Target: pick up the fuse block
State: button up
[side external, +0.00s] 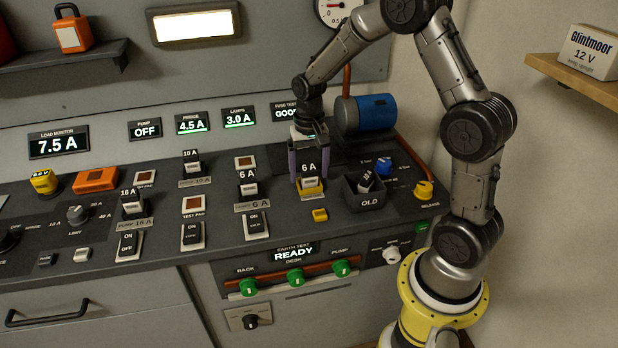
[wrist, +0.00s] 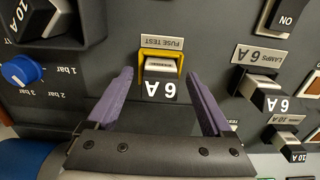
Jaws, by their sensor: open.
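A dark fuse block with a white "6 A" label (side external: 309,170) stands in a yellow-framed socket in the desk, below the fuse test display. In the wrist view the same fuse block (wrist: 160,90) shows upside down beside a "FUSE TEST" plate (wrist: 161,42). My gripper (side external: 308,176) points down over it, with one purple finger on each side. In the wrist view my gripper (wrist: 158,76) is open, the block lies between the fingers, and gaps show on both sides. The lower part of the block is hidden in the socket.
An "OLD" bin (side external: 371,203) holding a 10 A fuse stands close right. Another 6 A fuse block (side external: 247,184) is to the left, with a 10 A (side external: 191,166) and a 16 A block (side external: 131,203) beyond. A blue cylinder (side external: 376,112) is behind right.

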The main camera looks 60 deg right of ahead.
grip_shut()
dwell(0.3)
jog(key=shift+r, duration=0.15)
